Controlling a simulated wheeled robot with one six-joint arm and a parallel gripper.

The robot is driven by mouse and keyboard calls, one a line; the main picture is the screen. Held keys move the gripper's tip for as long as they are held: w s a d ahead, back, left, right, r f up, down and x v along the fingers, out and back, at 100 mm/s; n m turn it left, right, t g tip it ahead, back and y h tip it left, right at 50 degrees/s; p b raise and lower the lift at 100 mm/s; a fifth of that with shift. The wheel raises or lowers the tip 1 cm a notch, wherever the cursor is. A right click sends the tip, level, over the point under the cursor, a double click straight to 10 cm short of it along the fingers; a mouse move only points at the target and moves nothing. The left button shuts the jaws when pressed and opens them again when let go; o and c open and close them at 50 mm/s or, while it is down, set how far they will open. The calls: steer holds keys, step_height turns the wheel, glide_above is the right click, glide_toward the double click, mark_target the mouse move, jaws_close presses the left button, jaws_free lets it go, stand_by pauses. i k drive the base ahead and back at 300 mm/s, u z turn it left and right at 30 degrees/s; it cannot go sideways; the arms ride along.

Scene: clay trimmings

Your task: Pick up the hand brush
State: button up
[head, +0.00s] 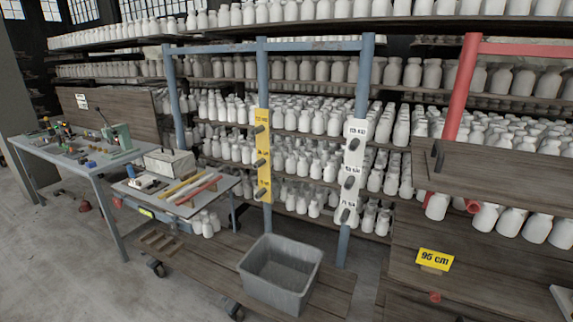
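I cannot pick out a hand brush with certainty in the head view. Small dark and pale items (147,183) lie at the left of a small table (190,211), too small to name. Beside them on this table are a pale grey box (169,162), a yellow bar (184,185) and a red bar (200,189). My gripper is not in view.
A long workbench (36,149) at left holds a green tool (117,137) and several small items. A grey bin (280,272) stands on a low wooden platform (205,263). Racks of white bottles fill the back. A wooden board (505,181) juts out at right. Floor shows at lower left.

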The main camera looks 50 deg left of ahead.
mark_target(184, 177)
steer(key=u, duration=3.45)
steer(key=i, duration=1.8)
steer(key=u, duration=0.5)
steer(key=i, duration=1.85)
steer(key=z, duration=1.15)
steer(key=i, duration=1.05)
steer(key=z, duration=1.2)
steer(key=i, duration=0.35)
steer(key=z, duration=0.25)
